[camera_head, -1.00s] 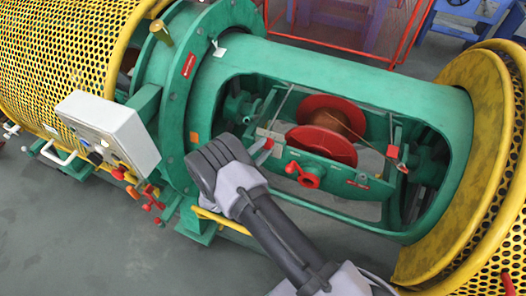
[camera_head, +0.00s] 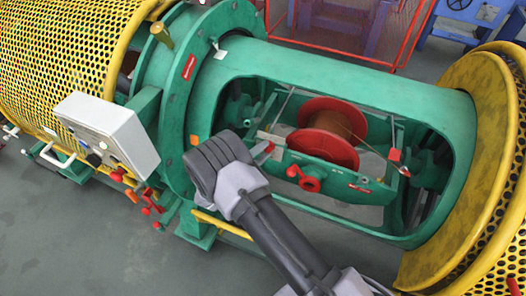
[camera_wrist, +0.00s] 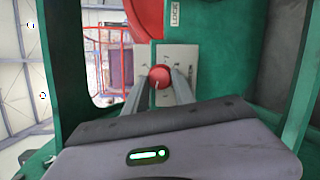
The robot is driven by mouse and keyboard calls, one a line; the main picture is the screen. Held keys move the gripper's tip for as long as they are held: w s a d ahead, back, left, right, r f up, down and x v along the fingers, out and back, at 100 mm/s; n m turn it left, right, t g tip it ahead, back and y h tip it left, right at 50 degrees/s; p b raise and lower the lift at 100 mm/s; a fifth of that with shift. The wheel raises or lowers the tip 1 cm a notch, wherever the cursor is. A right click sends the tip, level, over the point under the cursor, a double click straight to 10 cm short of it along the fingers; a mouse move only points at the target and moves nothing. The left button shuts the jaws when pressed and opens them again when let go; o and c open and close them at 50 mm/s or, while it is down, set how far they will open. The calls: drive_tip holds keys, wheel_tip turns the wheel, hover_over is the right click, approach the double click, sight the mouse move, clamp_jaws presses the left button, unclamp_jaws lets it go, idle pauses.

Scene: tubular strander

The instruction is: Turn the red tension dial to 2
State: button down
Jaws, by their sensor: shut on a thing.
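The red tension dial (camera_wrist: 160,77) shows in the wrist view as a small round red knob in front of a pale plate (camera_wrist: 182,56) with faint markings. The fingers of my gripper (camera_wrist: 160,84) lie on its left and right sides, shut on it. A small pale mark shows low on the dial. The numbers on the plate are too small to read. In the head view, my gripper (camera_head: 263,151) reaches to the left end of the green cradle, and the dial is mostly hidden there.
A red reel (camera_head: 325,148) sits in the cradle beyond my gripper. A red crank handle (camera_head: 303,177) is on the cradle's front, to the right. Green tube walls (camera_head: 340,75) surround the opening. A grey control box (camera_head: 108,132) stands at left. The floor in front is clear.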

drive_tip(key=c, duration=1)
unclamp_jaws()
drive_tip(key=shift+c, duration=0.2)
drive_tip(key=shift+a, duration=0.1)
drive_tip(key=p+v, duration=0.3)
drive_tip(key=v, duration=1.4)
drive_tip(key=shift+s+p, duration=0.2)
drive_tip(key=shift+p, duration=0.1)
